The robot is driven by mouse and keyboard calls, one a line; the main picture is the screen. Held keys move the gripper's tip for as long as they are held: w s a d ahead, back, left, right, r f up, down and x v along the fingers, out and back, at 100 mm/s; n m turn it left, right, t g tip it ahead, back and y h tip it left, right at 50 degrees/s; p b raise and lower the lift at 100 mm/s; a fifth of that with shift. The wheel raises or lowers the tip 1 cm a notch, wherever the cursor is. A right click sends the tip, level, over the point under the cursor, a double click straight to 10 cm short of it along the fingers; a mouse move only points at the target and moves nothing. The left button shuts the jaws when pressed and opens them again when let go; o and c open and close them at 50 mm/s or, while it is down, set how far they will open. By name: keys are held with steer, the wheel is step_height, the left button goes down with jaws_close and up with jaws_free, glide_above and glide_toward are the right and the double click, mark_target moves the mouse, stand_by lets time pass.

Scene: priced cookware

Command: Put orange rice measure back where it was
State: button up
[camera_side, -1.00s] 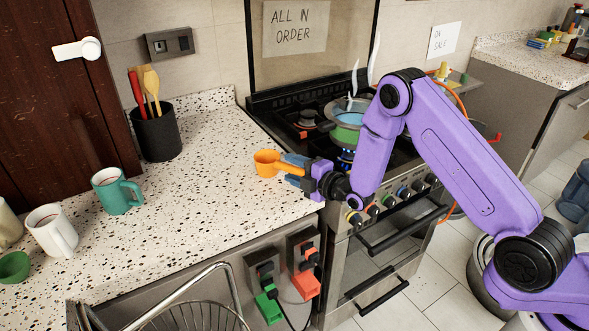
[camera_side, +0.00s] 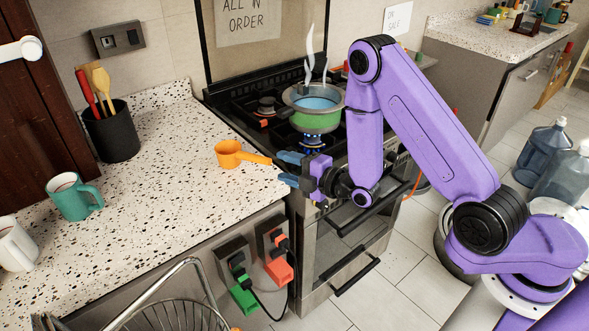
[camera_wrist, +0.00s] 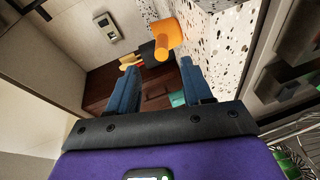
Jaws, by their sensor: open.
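The orange rice measure (camera_side: 229,154) rests on the speckled countertop near its right edge, its handle pointing right toward my gripper. My gripper (camera_side: 278,167) is open and empty, with its blue fingertips just off the handle's end. In the wrist view the orange measure (camera_wrist: 168,36) lies ahead, beyond the open fingertips (camera_wrist: 158,66), its handle toward me. No finger visibly holds it.
A pot (camera_side: 315,108) steams over a blue flame on the stove, close behind my gripper. A teal mug (camera_side: 74,196), a white mug (camera_side: 14,245) and a black utensil holder (camera_side: 111,132) stand on the left of the counter (camera_side: 165,200). Counter around the measure is clear.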

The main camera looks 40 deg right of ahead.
steer(key=s+a+r+m+g, duration=0.2)
steer(key=s+a+g, duration=0.25)
steer(key=g, duration=0.45)
steer(key=s+d+r+m+g+h, duration=0.1)
steer(key=s+d, duration=0.3)
steer(key=s, duration=0.5)
steer(key=s+d+r+m+g+h, duration=0.1)
steer(key=s+d+r+m+g, duration=0.1)
steer(key=s, duration=0.8)
steer(key=s+d+r+m+g+h, duration=0.1)
steer(key=s+d+r+g, duration=0.2)
steer(key=s, duration=0.7)
steer(key=d+r, duration=0.2)
steer(key=d, duration=0.2)
steer(key=shift+r+g+h, duration=0.25)
steer(key=shift+g+h, duration=0.05)
steer(key=shift+h, duration=0.1)
